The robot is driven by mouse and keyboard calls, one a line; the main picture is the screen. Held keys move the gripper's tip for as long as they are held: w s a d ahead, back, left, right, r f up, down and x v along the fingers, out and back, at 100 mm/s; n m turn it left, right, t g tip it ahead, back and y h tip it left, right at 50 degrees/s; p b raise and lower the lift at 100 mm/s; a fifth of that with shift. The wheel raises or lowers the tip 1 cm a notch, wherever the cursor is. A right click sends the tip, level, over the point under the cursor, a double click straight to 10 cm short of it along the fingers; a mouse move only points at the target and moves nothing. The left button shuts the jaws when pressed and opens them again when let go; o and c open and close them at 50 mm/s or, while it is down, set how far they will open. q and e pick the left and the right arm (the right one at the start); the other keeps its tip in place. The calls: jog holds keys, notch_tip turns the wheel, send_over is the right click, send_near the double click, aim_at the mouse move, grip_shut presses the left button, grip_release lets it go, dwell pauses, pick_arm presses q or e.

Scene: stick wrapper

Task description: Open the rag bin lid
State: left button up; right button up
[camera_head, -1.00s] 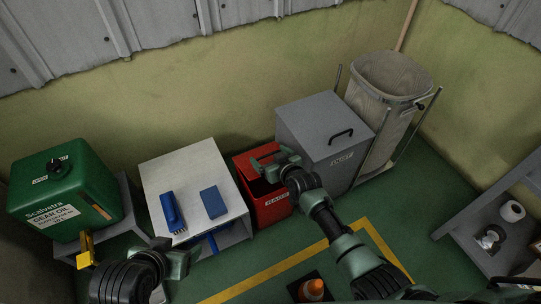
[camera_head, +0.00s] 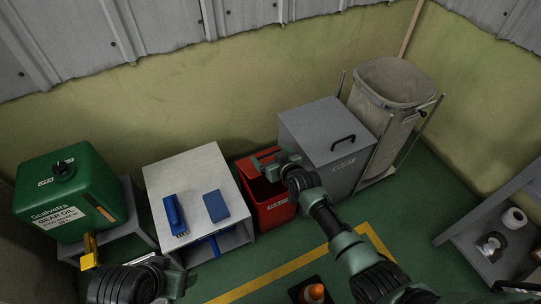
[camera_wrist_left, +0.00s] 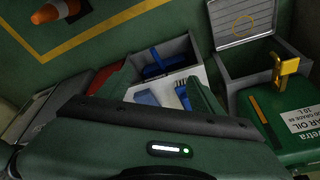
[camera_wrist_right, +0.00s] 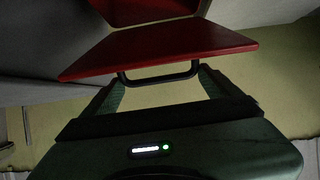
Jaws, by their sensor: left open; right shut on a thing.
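The red rag bin (camera_head: 278,211) stands between the white-topped table and the grey bin in the head view. Its red lid (camera_wrist_right: 160,50) fills the upper part of the right wrist view and has a black bar handle (camera_wrist_right: 158,79). The lid looks raised, with a dark gap above the bin's front in the head view. My right gripper (camera_head: 272,168) is at the lid and shut on its handle; the gripper hides part of the lid. My left gripper (camera_head: 176,284) is open and empty at the bottom of the head view, away from the bin.
The grey lidded bin (camera_head: 318,125) stands close right of the rag bin, then a bag stand (camera_head: 392,92). The white-topped table (camera_head: 190,160) with a blue brush (camera_head: 174,214) and blue block (camera_head: 215,206) is close left. A cone (camera_head: 314,292) stands on the floor.

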jog(key=shift+w+r, duration=0.25)
jog(key=shift+r, duration=0.15)
jog(key=o, duration=1.8)
jog(key=shift+s+f, duration=0.15)
pick_arm(q)
jog(key=shift+r, duration=0.15)
pick_arm(e)
jog(key=shift+s, duration=0.1)
jog(key=p+v, duration=0.2)
jog(key=v, duration=0.1)
jog(key=shift+s+d+r, duration=0.1)
jog(key=shift+s+r, duration=0.1)
pick_arm(q)
jog(key=p+x, duration=0.1)
jog(key=x, duration=0.4)
jog(key=shift+d+f+p, duration=0.15)
jog(key=shift+f+p, duration=0.05)
jog(key=shift+p, duration=0.1)
pick_arm(e)
jog(key=v, duration=0.4)
